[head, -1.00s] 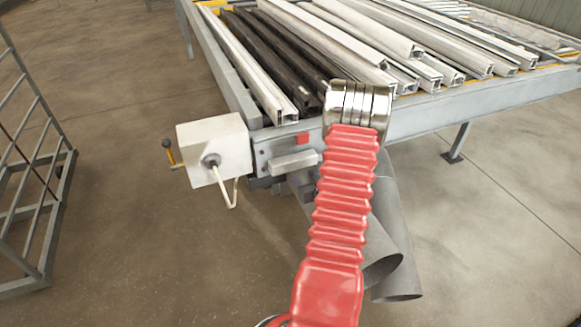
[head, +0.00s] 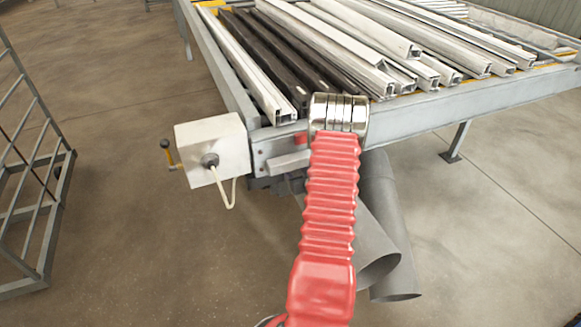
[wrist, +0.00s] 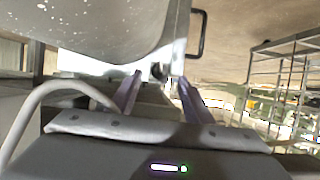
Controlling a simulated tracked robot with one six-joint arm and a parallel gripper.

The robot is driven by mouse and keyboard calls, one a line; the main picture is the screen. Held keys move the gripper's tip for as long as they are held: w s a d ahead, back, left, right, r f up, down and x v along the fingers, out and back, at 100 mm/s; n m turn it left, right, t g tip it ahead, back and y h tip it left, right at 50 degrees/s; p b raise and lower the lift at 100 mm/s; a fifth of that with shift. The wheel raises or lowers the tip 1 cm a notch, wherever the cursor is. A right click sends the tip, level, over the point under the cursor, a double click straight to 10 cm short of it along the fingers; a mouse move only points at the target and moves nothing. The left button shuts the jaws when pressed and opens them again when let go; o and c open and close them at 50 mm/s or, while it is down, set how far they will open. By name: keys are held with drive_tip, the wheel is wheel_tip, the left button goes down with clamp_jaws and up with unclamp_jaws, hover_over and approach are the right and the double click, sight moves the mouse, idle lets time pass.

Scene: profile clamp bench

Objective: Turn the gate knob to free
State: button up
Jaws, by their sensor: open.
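A black ball knob on a yellow stem (head: 166,146) sticks out at the left of a white box (head: 228,138) at the bench corner. I cannot tell for certain whether this is the gate knob. My gripper is hidden in the head view behind the metal-ringed end of my red-sleeved arm. In the wrist view my gripper (wrist: 160,80) shows two purplish fingers, apart, with nothing held. A small dark part (wrist: 157,71) shows between and beyond the fingertips, too small to identify and apparently not gripped.
The bench (head: 440,119) carries several white and dark profiles (head: 330,50). A cable hangs from a round fitting (head: 209,160) on the white box. A red block (head: 301,139) sits on the bench front. A metal rack (head: 50,190) stands left; grey tubes (head: 385,235) lie below the bench.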

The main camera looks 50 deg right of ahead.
drive_tip(key=x, duration=0.6)
drive_tip(key=shift+w+f, duration=0.15)
drive_tip(key=shift+w, duration=0.15)
drive_tip(key=shift+d, duration=0.1)
drive_tip(key=shift+c, duration=0.2)
